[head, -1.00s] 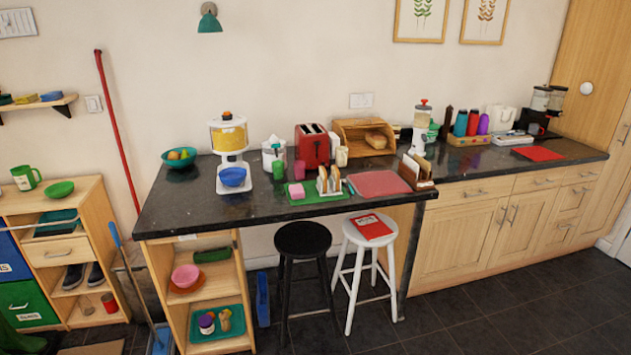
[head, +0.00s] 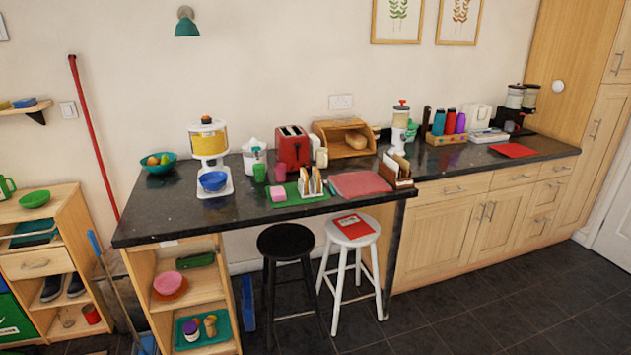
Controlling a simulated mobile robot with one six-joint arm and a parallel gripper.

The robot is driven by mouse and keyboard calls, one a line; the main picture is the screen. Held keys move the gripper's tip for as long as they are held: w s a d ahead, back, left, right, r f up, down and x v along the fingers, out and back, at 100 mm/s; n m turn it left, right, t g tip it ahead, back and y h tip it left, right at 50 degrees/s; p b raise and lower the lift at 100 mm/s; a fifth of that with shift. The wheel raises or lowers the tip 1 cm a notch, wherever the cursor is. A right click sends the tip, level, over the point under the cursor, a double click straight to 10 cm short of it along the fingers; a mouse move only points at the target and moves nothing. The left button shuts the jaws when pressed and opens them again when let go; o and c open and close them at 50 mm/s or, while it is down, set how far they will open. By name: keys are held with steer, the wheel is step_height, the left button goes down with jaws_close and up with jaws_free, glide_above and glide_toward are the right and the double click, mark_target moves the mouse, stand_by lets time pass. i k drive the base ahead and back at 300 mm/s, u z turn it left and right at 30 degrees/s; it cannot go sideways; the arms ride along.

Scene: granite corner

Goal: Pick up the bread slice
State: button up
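Bread slices (head: 309,184) stand upright in a rack on the green mat (head: 286,199), near the front edge of the dark counter. The slices are small in view and I cannot count them surely. A brown loaf (head: 355,140) lies in the open wooden bread box (head: 333,147) at the back. The red toaster (head: 293,149) stands behind the mat; I see no bread in it. My gripper is not in view.
A black stool (head: 285,242) and a white stool (head: 352,230) with a red booklet (head: 353,226) on it stand before the counter (head: 160,215). A pink-red mat (head: 359,184) lies right of the rack. A low shelf unit (head: 40,250) stands left. Dark floor is clear at front right.

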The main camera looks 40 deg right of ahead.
mark_target(317, 175)
steer(key=z, duration=0.05)
steer(key=i, duration=1)
steer(key=u, duration=0.05)
